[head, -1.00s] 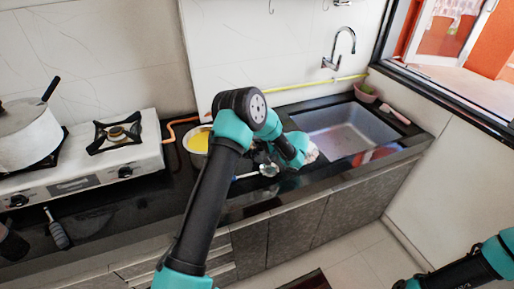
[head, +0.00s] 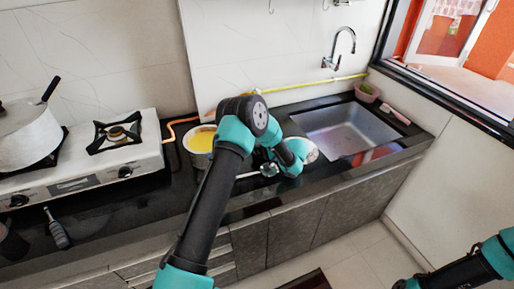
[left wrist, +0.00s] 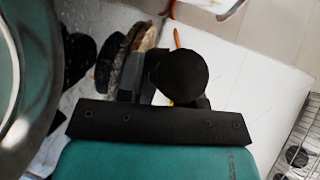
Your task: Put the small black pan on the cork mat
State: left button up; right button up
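My left arm reaches over the counter, and its wrist (head: 290,158) hangs low between the yellow-filled pot and the sink. In the left wrist view, my left gripper (left wrist: 168,90) has a dark rounded thing (left wrist: 178,70) in front of and between its fingers. I cannot tell whether this is the small black pan or whether the fingers grip it. The fingers are hidden in the head view. I cannot make out the cork mat.
A pot with yellow contents (head: 200,141) stands left of my left wrist. A pale round thing (head: 306,148) sits just right of it. The sink (head: 345,133) is further right. The white stove (head: 90,178) carries a white pot (head: 27,138) at the left. Dark counter (head: 115,212) lies before it.

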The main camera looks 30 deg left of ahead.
pick_arm(q)
jog(key=shift+o, duration=1)
jog(key=shift+d+r, duration=0.15)
jog(key=v, duration=1.1)
jog(key=shift+d, duration=0.15)
jog(key=shift+d+r, duration=0.1)
jog(key=shift+d, duration=0.1)
